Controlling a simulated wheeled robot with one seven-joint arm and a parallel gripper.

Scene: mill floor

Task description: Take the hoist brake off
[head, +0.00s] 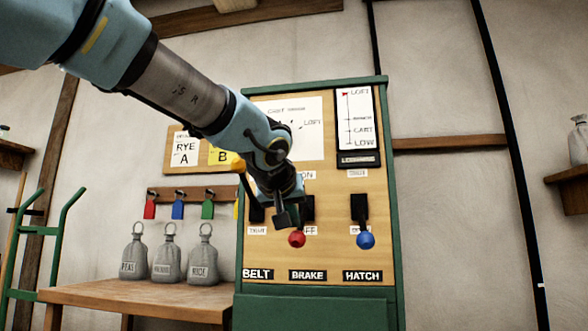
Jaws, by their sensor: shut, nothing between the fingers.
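The green-framed control panel (391,190) has three levers over plates marked BELT, BRAKE (308,275) and HATCH. The brake lever's red knob (297,239) points down, beside a small label (311,231) that seems to read OFF. Another label above, partly covered, ends in ON. My gripper (288,217) is shut and empty, in front of the brake lever and just above the red knob. It hides part of the brake slot. I cannot tell whether it touches the lever.
The belt lever's yellow knob (238,165) is up, close to my wrist. The hatch lever's blue knob (365,240) is down at right. Grey sacks (203,262) stand on a wooden table (130,297) at left.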

